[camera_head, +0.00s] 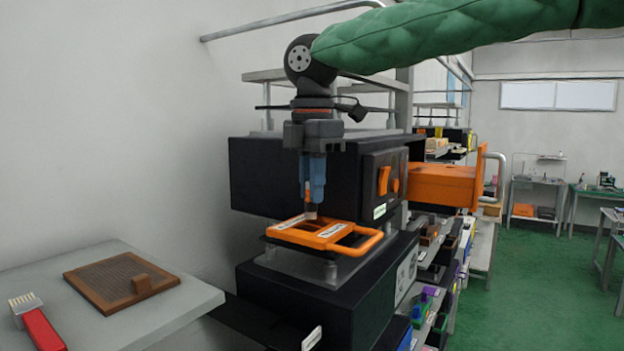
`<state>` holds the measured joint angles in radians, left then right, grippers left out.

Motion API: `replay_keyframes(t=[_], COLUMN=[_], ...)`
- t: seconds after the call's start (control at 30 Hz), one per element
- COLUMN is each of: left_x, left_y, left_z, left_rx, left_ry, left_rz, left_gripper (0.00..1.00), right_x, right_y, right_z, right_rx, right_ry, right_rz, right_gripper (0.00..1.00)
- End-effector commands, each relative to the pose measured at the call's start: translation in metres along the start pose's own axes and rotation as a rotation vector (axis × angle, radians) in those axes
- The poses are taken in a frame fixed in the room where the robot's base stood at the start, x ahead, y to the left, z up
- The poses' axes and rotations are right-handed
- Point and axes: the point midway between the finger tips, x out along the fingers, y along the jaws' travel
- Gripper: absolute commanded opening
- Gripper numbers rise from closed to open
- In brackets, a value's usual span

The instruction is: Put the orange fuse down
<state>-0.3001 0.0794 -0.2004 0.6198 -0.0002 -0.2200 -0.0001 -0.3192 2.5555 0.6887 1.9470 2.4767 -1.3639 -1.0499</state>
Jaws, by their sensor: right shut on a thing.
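The orange fuse (318,240) appears to be the flat orange frame with white labels and a looped handle on its right. It lies nearly level over a clear plate on the lower black housing (320,296), under the upper black box (258,180). My right gripper (311,213) points straight down with its fingertips at the orange frame's upper side. It is shut on it. The exact grip is small and partly hidden by the fingers. My left gripper is not in view.
The upper box has orange switches (384,181) and an orange block (443,186) on its right. A grey table (168,312) at lower left holds a brown board (100,284) and a red-handled brush (39,326). Green floor (540,290) is clear at right.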

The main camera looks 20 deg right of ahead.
Motion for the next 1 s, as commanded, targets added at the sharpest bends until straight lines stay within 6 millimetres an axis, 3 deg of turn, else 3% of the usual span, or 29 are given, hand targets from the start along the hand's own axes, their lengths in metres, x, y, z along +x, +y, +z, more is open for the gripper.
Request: replay_keyframes(t=[0.1,0.53,0.57,0.63,1.0], left_x=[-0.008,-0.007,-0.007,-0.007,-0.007], left_y=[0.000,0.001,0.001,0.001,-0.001], left_z=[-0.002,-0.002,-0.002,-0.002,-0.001], left_rx=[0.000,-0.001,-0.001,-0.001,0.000], left_ry=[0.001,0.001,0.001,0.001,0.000], left_rz=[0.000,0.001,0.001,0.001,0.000], left_gripper=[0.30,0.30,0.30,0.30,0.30], right_x=[0.008,0.015,0.014,0.014,0.010], right_y=[-0.001,0.000,0.000,0.000,0.000], right_z=[0.000,0.000,0.000,0.000,0.000], right_rx=[0.000,0.000,0.001,0.001,0.001], right_ry=[0.000,0.001,0.000,0.000,0.000], right_rz=[-0.001,0.000,0.000,0.000,0.001], right_gripper=[0.00,0.00,0.21,0.35,0.37])
